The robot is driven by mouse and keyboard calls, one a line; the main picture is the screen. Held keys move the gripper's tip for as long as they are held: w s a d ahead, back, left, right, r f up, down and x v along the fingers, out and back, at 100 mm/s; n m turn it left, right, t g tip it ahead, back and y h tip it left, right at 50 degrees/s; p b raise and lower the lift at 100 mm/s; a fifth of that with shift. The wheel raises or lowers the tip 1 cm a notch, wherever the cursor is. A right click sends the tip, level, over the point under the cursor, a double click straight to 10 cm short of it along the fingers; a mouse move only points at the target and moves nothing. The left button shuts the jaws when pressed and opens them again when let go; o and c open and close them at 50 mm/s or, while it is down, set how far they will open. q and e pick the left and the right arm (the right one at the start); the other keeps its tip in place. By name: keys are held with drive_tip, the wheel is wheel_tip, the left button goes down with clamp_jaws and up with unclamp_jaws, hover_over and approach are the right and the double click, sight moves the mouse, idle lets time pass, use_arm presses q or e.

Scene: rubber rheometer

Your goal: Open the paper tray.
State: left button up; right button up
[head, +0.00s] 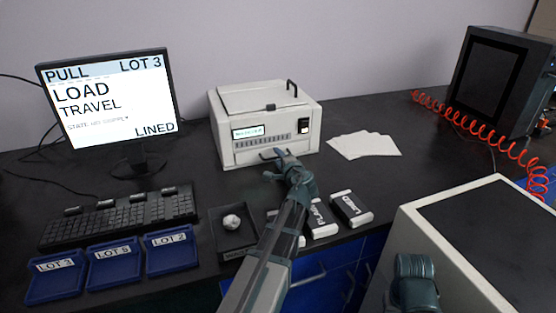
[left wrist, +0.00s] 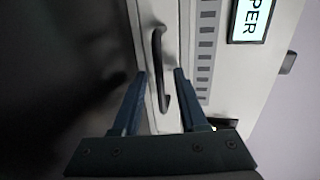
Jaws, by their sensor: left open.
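The white printer-like machine (head: 264,125) stands on the black bench in the head view. Its paper tray is the low front panel with a dark bar handle (head: 268,154); the tray front looks flush with the machine. In the left wrist view the tray handle (left wrist: 161,70) runs between the two fingers. My left gripper (head: 277,163) is open at the handle, and in the wrist view its fingertips (left wrist: 160,73) lie on either side of it. I cannot tell whether a finger touches it. My right gripper cannot be made out; a dark part of my right arm shows low at the right.
White paper sheets (head: 364,145) lie right of the machine. A monitor (head: 108,100), keyboard (head: 120,215) and blue lot trays (head: 115,263) are at the left. A dark tray (head: 226,247) with a white lump and labelled packs (head: 350,208) are near the front edge.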

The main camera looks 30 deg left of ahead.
use_arm(q)
drive_tip(key=shift+w+a, duration=0.1)
drive_tip(key=shift+a, duration=0.05)
clamp_jaws()
idle(1.4)
